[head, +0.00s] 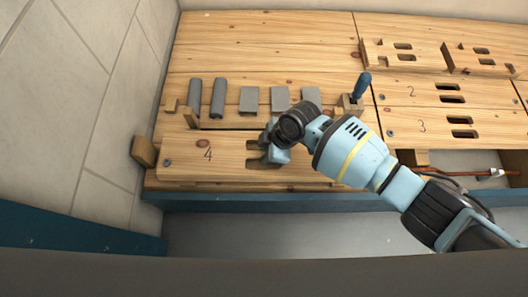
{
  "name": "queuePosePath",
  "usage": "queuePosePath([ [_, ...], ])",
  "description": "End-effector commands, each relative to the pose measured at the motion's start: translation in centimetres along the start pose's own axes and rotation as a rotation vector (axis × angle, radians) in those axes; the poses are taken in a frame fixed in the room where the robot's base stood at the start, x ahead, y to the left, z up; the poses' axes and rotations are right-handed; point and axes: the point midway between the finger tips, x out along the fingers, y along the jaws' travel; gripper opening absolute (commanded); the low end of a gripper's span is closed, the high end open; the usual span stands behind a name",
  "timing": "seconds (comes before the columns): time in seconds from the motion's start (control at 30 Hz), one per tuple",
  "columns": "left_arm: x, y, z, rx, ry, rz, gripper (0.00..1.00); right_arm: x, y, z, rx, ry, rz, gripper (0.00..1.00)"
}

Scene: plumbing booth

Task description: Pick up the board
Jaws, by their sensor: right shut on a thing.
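A wooden board marked 4 (222,156) lies along the front left of the wooden worktop, with slot-like cutouts near its right end. My right gripper (272,152) reaches in from the right and is shut on this board at the cutouts. Its fingertips are mostly hidden by its own wrist. I cannot tell whether the board is clear of the surface under it. A dark gap shows behind its far edge. My left gripper is not in view.
Boards marked 2 (420,91) and 3 (430,127) lie at the right. Several grey pieces (219,97) and a blue-handled tool (361,86) stand behind board 4. A small wood block (143,151) sits by the left wall. A copper pipe (480,171) shows at right.

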Motion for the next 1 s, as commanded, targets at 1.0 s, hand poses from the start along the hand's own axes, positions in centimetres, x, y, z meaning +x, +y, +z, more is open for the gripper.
queuePosePath([
  [1.0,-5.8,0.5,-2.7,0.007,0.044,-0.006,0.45,-8.6,-4.2,6.5,0.002,0.000,0.003,0.00],
])
